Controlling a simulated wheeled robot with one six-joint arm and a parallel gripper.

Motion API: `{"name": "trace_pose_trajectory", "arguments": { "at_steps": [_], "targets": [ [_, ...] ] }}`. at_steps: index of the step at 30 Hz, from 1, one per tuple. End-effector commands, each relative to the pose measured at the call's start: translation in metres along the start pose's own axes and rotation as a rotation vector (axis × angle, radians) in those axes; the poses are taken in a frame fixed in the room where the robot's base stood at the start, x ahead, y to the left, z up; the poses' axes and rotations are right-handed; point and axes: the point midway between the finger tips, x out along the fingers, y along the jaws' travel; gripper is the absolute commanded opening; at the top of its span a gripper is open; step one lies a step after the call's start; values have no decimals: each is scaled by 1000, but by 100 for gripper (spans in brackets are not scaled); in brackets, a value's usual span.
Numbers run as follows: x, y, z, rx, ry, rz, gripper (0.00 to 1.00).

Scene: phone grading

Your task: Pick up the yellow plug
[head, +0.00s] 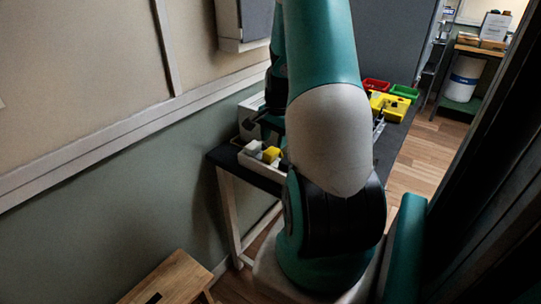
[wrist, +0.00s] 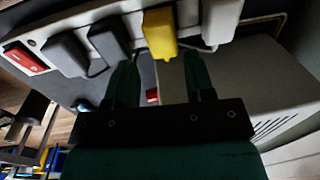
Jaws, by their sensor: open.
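The yellow plug (wrist: 160,32) stands in a row of plugs on a pale power strip, near the top centre of the wrist view. It also shows in the head view (head: 271,154), beside my arm. My gripper (wrist: 160,62) is open, its two dark green fingers spread to either side of the yellow plug's line. The plug appears just beyond and between the fingertips; I cannot tell whether they touch. Nothing is held. In the head view my gripper is hidden behind my arm.
Two grey plugs (wrist: 108,40) and a red switch (wrist: 22,57) lie left of the yellow plug. A white plug (wrist: 220,20) is close on its right. Red (head: 376,85), green (head: 404,92) and yellow (head: 390,107) bins stand on the dark table. A wooden stool (head: 170,280) is at lower left.

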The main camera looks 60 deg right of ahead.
Motion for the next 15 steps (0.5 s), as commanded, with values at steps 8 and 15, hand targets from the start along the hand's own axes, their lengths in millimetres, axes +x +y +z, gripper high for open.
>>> {"name": "trace_pose_trajectory", "arguments": {
  "at_steps": [8,15],
  "targets": [
    [35,-3,5,-1,-4,4,49],
    [53,-3,4,0,0,0,49]
  ]
}}
